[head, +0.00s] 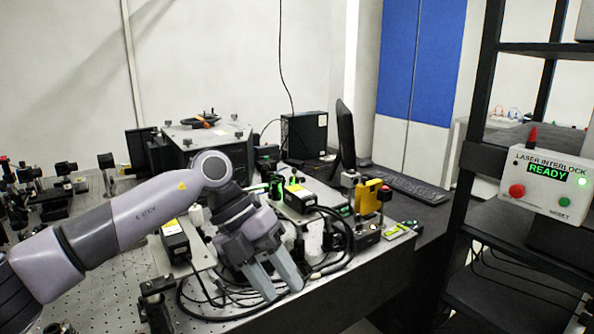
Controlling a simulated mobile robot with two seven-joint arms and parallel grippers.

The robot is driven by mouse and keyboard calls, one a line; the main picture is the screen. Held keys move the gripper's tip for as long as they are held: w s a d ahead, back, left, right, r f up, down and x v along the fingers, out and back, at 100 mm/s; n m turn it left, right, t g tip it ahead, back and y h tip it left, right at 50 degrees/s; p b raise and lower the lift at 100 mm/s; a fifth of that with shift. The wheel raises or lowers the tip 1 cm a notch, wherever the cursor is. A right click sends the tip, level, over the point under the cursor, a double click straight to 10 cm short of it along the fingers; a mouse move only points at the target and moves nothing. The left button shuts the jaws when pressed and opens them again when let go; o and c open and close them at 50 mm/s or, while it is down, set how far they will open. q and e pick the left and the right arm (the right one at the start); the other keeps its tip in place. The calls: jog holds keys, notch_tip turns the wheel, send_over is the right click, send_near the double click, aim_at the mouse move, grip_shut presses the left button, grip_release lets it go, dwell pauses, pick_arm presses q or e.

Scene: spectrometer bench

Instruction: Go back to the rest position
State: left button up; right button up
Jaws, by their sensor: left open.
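My left arm comes in from the lower left over the optical bench. My left gripper (276,283) is open and points down toward the front of the picture, above the bench's front edge. Its two grey fingers are apart, and I see nothing between them. Coiled black cables show beside and behind the fingers. My right gripper is not in the head view.
The perforated bench (92,235) carries several optical mounts, a boxy instrument (208,138) and a yellow device (368,196). A monitor (345,138) and keyboard (405,184) stand behind. A black rack with a laser interlock box (546,184) reading READY is at the right.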

pick_arm(q)
jog(key=s+d+f+n+g+h, duration=0.2)
jog(key=s+d+h, duration=0.5)
jog(key=d+h, duration=0.3)
jog(key=w+a+f+n+t+y, duration=0.1)
jog(key=a+f+n+t+y, duration=0.3)
jog(key=a+f+n+t, duration=0.65)
jog(key=w+a+f+n+t+y, duration=0.1)
jog(key=a+f+n+t+y, duration=0.3)
jog(key=n+t, duration=1.05)
jog(key=s+a+f+n+g+y, duration=0.3)
jog(key=s+a+f+n+g, duration=0.1)
jog(key=s+f, duration=0.4)
jog(key=s+a+f+n+g+y, duration=0.3)
jog(key=s+a+f+n+g, duration=0.2)
jog(key=s+a+f, duration=0.2)
jog(key=shift+s+a+f+n+g, duration=0.3)
jog(key=shift+s+a+f+g, duration=0.1)
jog(key=shift+a+f, duration=0.4)
